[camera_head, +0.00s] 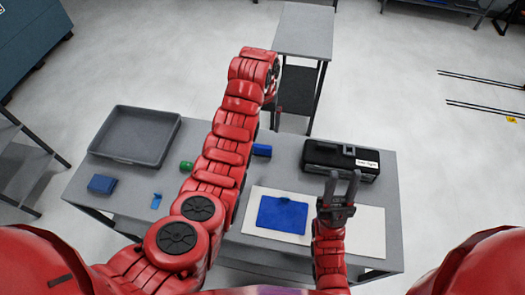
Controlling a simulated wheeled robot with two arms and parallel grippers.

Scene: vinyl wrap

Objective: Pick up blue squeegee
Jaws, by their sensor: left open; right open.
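A small light-blue flat piece (156,200) lies on the grey table left of my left arm; it looks like the squeegee, but it is too small to be sure. A darker blue block (262,151) lies just right of my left arm, partly hidden by it. My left gripper (274,99) is beyond the table's far edge, dark and hard to make out, away from both. My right gripper (343,180) is open and empty, fingers pointing away from me, above the right part of the white board.
The grey table (225,262) holds a grey tray (117,158), a blue box (102,184), a green roll (186,166) and a black case (340,160). A blue sheet (282,214) lies on the white board (370,225). A grey cart (303,30) stands behind.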

